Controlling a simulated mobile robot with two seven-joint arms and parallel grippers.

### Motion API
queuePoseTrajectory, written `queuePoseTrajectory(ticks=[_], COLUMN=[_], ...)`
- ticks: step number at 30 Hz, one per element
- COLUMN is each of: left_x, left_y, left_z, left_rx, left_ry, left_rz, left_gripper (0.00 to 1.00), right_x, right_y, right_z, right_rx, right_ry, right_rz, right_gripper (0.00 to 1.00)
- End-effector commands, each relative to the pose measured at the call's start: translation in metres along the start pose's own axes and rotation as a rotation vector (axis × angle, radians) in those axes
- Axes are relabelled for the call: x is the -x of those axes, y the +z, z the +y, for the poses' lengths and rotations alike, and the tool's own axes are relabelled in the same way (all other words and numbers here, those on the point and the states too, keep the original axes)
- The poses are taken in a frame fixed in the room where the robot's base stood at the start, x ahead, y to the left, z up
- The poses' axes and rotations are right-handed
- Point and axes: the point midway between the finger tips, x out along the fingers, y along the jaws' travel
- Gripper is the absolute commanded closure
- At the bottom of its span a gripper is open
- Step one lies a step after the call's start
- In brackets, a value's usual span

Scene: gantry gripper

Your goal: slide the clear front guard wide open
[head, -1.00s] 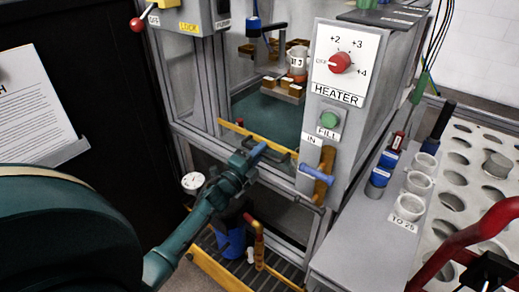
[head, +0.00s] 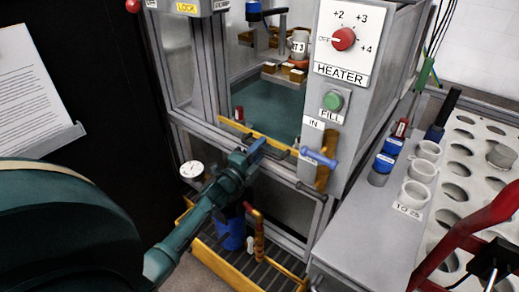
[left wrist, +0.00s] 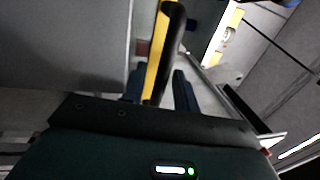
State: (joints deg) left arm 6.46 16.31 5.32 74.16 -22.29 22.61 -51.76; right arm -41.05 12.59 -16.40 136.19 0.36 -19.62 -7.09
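The clear front guard (head: 266,188) is a see-through panel low in the front of the grey machine, with a yellow bar (head: 282,146) along its top edge. The opening above the bar shows the green chamber floor. My left gripper (head: 256,148) is at the yellow bar, near its middle. In the left wrist view a black handle bar (left wrist: 170,40) beside a yellow strip runs between its two blue fingers (left wrist: 160,88). A narrow gap shows on the right finger's side, so it looks open around the handle.
A heater dial (head: 343,39), a green fill button (head: 333,101) and a blue valve handle (head: 319,158) are right of the opening. A cup (head: 299,44) stands inside. A bench with white cups (head: 417,193) and a holed rack (head: 450,215) is at right. A gauge (head: 192,170) is below left.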

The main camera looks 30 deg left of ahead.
Motion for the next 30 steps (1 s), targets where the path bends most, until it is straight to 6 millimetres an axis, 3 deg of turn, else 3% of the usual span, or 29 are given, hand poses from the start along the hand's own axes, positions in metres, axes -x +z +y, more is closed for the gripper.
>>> queuePoseTrajectory(ticks=[7,11,24,30], left_x=[0.001,0.013,0.105,0.127], left_y=[0.0,0.0,0.0,0.0], left_z=[-0.001,-0.001,-0.001,-0.001], left_rx=[0.0,0.0,0.0,0.0], left_ry=[-0.001,0.001,0.002,-0.001], left_rz=[0.0,0.0,-0.001,0.0], left_gripper=[0.7,0.7,0.7,0.7], right_x=[0.0,0.001,0.007,0.01], right_y=[-0.001,-0.001,-0.004,-0.005], right_z=[0.0,0.0,0.0,0.0], right_rx=[0.0,-0.003,-0.04,-0.054], right_ry=[0.0,-0.003,-0.009,-0.002], right_rz=[0.0,-0.01,-0.068,-0.061], right_gripper=[0.64,0.64,0.64,0.64])
